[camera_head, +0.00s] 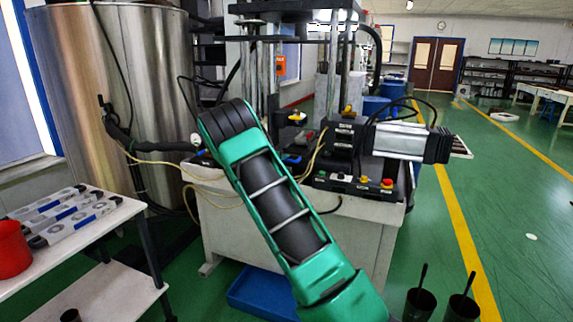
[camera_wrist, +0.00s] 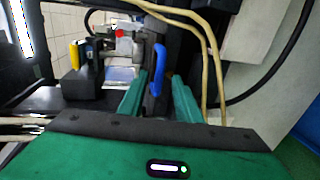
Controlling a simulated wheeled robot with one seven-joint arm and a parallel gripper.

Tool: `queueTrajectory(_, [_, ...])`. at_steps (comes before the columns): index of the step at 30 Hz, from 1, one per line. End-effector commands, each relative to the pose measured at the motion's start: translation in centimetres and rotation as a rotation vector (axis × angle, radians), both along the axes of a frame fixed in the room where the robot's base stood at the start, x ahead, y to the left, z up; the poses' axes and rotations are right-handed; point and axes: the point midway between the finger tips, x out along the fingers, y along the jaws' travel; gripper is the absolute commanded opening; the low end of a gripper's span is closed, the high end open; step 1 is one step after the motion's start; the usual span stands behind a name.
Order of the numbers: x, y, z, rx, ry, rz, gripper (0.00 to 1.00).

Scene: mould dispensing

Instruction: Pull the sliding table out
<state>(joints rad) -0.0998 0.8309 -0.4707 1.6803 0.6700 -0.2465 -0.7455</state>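A blue handle (camera_wrist: 159,68) stands upright on a dark part of the machine in the wrist view. My gripper (camera_wrist: 159,78) has its two green fingers apart, one on each side of the handle's lower end. I see no clear contact, and cannot tell how deep the handle sits between them. The sliding table itself is not clearly distinguishable. In the head view, the moulding machine (camera_head: 345,140) stands on a pale base, with my green arm across its front. My gripper is hidden there behind the arm.
Yellowish cables (camera_wrist: 207,50) run close to the right finger. A yellow-and-black part (camera_wrist: 78,65) lies to the left. In the head view, a table with metal moulds (camera_head: 70,215) and a red container (camera_head: 12,250) stands left; black cups (camera_head: 420,303) stand lower right.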

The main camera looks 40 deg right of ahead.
Motion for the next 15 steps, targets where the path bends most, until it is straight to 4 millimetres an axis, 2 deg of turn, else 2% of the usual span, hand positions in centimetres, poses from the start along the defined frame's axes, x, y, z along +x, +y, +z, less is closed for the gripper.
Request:
queueTrajectory(1, [0.4,-0.9,-0.2,0.0,0.0,-0.002,0.31])
queueTrajectory(6, [1.6,-2.8,-0.7,0.0,-0.001,-0.001,0.31])
queueTrajectory(15, [2.3,-4.0,-1.0,0.001,0.0,0.0,0.31])
